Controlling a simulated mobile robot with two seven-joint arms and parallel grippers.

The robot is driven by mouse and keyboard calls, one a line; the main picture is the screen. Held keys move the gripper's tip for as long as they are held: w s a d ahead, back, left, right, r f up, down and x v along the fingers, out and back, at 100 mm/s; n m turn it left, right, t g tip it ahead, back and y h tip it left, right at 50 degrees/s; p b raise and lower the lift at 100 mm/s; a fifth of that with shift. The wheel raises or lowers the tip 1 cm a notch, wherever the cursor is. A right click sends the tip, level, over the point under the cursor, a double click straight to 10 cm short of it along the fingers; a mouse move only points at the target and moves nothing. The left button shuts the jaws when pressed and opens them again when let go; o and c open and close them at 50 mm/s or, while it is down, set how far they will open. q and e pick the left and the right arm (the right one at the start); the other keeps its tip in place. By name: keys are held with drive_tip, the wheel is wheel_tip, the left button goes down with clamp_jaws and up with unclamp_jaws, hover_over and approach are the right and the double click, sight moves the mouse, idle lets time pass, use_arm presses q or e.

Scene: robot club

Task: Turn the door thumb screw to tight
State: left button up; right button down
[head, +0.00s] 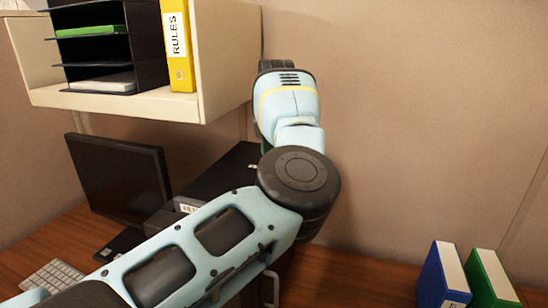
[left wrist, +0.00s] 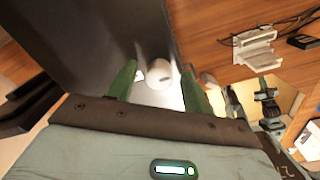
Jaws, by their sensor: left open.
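A pale round knob (left wrist: 159,74), which looks like the door thumb screw, shows in the left wrist view against a bright panel beside a large dark panel (left wrist: 95,35). My left gripper (left wrist: 159,66) is open, with one green finger on each side of the knob. I cannot tell whether either finger touches it. Its tight or loose state is not readable. In the head view, a black case (head: 215,172) stands on the desk behind my left arm, which hides much of it and the fingers. My right gripper is not in view.
A wall shelf (head: 225,55) with a yellow binder (head: 177,45) hangs close to my left arm. A monitor (head: 118,180) and keyboard (head: 55,276) are at left. Blue (head: 442,275) and green (head: 492,278) binders stand at right. Cables (left wrist: 270,28) lie on the desk.

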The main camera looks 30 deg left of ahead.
use_arm(q)
drive_tip(key=shift+c, duration=0.4)
drive_tip(key=c, duration=0.9)
drive_tip(key=m, duration=0.3)
drive_tip(key=shift+p, duration=0.35)
drive_tip(key=m, duration=1)
drive_tip(key=shift+m, duration=2.5)
